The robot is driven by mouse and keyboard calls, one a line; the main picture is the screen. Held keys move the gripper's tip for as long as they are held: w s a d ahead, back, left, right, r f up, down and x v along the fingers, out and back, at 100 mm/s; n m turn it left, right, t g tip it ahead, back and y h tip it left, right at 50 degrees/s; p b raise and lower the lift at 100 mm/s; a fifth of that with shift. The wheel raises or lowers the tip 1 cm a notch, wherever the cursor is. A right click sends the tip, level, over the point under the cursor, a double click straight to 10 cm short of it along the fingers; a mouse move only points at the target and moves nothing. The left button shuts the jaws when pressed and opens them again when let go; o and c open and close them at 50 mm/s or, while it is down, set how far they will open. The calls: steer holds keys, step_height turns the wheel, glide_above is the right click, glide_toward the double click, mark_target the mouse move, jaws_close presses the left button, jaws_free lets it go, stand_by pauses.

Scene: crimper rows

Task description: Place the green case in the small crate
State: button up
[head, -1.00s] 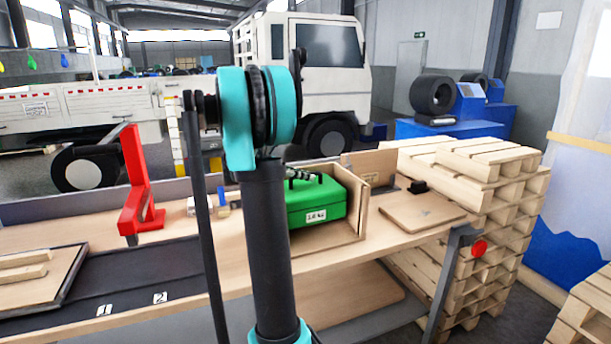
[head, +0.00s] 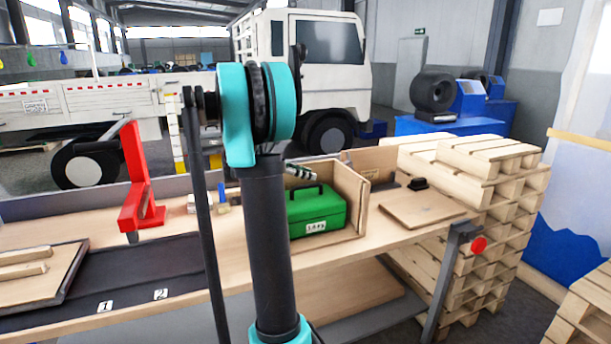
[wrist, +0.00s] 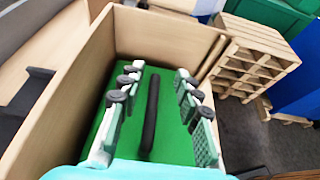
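The green case (head: 318,212) sits upright inside the small wooden crate (head: 352,184) on the bench, with its dark handle (head: 306,190) on top and a white weight label in front. My arm hides its left part in the head view. In the wrist view the green case (wrist: 165,118) lies below, between the crate walls (wrist: 75,85). My gripper (wrist: 158,82) is open, its fingers spread on either side of the black handle (wrist: 150,112) without touching it. In the head view my gripper (head: 302,172) shows just above the handle.
A flat wooden board (head: 420,208) and a small black object (head: 418,184) lie right of the crate. A red bracket (head: 140,190) stands at left by a dark mat (head: 130,275) marked 1 and 2. Stacked pallets (head: 490,190) stand beyond the bench's right end.

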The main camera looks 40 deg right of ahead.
steer(key=v, duration=1.2)
steer(key=shift+r, duration=0.4)
steer(key=shift+s, duration=0.1)
